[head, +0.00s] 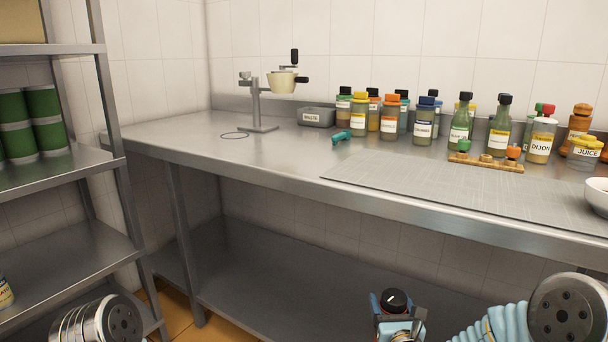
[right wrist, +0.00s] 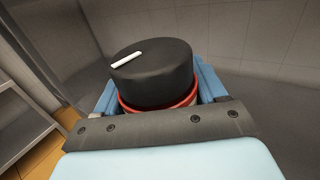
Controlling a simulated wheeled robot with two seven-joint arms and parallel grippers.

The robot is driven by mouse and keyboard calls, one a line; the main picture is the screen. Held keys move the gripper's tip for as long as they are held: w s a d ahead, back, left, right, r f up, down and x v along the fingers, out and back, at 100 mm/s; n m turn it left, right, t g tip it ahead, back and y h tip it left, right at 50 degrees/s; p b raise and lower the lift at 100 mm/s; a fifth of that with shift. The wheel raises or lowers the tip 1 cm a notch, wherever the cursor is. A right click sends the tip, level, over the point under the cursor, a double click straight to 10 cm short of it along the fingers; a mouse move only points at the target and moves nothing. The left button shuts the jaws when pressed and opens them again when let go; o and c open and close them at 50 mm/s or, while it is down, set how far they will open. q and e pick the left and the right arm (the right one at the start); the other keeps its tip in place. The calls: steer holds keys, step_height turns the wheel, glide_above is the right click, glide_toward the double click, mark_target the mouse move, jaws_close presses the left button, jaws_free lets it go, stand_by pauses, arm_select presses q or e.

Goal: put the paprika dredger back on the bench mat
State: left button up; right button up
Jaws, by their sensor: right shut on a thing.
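My right gripper (head: 399,318) is low in front of the bench, at the bottom of the head view. It is shut on the paprika dredger (head: 395,299), which has a black round cap with a white mark. In the right wrist view the dredger (right wrist: 152,72) stands between the blue fingers, with a red band under its cap; its lower body is hidden. The grey bench mat (head: 400,187) lies flat on the steel bench, above and beyond the gripper. My left gripper is out of view; only part of that arm shows.
Several bottles and jars stand along the back of the bench (head: 215,150). A wooden rack (head: 484,163) sits at the mat's back edge and a white bowl (head: 597,196) at the right. The mat's middle is clear. The bench's front edge lies between gripper and mat.

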mark_target(393, 289)
steer(key=shift+r, duration=0.2)
steer(key=shift+r+p, duration=0.95)
steer(key=shift+r, duration=1.45)
